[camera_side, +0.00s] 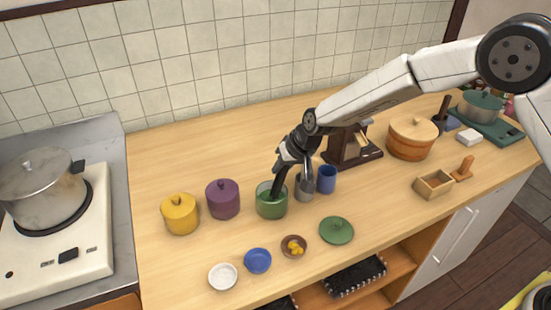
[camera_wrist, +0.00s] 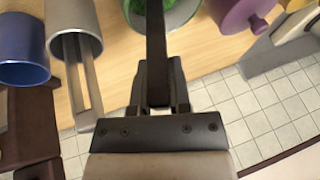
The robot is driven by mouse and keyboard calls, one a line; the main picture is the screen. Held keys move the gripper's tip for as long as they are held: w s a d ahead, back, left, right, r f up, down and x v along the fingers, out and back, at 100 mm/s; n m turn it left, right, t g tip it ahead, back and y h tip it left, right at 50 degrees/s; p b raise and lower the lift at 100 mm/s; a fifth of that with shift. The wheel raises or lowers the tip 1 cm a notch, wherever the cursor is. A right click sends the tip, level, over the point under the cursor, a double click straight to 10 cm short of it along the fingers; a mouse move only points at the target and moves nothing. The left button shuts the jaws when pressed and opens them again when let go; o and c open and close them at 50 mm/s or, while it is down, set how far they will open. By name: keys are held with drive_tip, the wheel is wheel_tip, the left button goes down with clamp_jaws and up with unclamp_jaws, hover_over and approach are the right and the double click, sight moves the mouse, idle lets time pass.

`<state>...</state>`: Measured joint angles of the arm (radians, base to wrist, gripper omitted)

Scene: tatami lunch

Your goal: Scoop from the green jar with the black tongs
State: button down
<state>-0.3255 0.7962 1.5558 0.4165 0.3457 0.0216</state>
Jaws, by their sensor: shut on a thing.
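My gripper (camera_side: 284,163) is shut on the black tongs (camera_side: 274,188), which point down into the open green jar (camera_side: 271,208). In the wrist view my gripper (camera_wrist: 158,98) holds the dark tongs (camera_wrist: 156,50), whose far end reaches over the jar (camera_wrist: 188,14) at the top edge. Green contents show inside the jar there. The tongs' tips are hidden, so I cannot tell whether they hold any of it. The green lid (camera_side: 337,231) lies on the counter, to the right of the jar.
A purple jar (camera_side: 223,200) and yellow jar (camera_side: 180,215) stand left. A grey cup (camera_side: 304,190) with a metal utensil and a blue cup (camera_side: 327,180) stand close right. White (camera_side: 223,277), blue (camera_side: 258,261) and brown (camera_side: 284,243) bowls sit in front; the brown holds yellow pieces.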

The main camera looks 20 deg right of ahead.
drive_tip(key=shift+r, duration=0.15)
idle(0.5)
drive_tip(key=shift+r, duration=4.3)
